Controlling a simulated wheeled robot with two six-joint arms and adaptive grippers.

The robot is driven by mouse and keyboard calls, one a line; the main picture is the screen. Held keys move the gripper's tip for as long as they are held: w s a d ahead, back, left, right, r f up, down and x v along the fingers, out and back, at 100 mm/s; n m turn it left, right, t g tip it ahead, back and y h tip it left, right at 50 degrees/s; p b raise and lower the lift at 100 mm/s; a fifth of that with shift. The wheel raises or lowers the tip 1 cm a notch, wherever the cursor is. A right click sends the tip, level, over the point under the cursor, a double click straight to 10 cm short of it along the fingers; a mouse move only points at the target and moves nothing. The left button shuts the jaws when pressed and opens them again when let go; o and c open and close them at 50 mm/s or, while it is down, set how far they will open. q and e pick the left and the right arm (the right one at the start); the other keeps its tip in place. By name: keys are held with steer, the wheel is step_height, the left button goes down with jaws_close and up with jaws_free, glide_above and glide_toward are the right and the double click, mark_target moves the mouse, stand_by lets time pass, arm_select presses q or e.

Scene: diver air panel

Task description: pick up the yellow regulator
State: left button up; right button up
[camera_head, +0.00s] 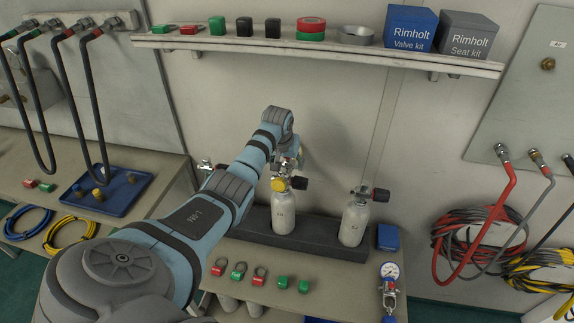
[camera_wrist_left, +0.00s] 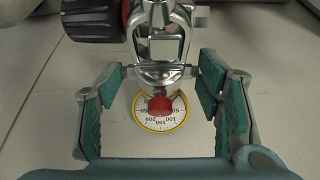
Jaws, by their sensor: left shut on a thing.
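The yellow regulator (camera_head: 279,184) shows as a yellow-rimmed round part at the top of the middle white cylinder (camera_head: 284,215). In the left wrist view its gauge (camera_wrist_left: 160,112) has a yellow rim, white dial and red centre piece, below a silver metal yoke (camera_wrist_left: 160,48). My left gripper (camera_head: 290,160) is at the regulator, above the cylinder. In the left wrist view its teal-padded fingers (camera_wrist_left: 160,76) are shut on the regulator's metal body, one on each side. Whether the regulator is clear of the cylinder valve I cannot tell. My right gripper is not in view.
A second cylinder (camera_head: 353,224) stands to the right in the dark rack (camera_head: 318,238). A gauge assembly (camera_head: 389,276) and several red and green tags lie at the bench front. A shelf (camera_head: 320,47) with boxes is above. Hoses (camera_head: 475,240) hang at right.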

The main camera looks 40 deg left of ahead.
mark_target(287, 161)
arm_select(q)
step_height(287, 161, up, 6)
steer(key=shift+r, duration=0.1)
steer(key=s+d, duration=0.4)
steer(key=s, duration=0.4)
steer(key=s+d, duration=0.4)
steer(key=s, duration=0.4)
steer(key=shift+p, duration=0.35)
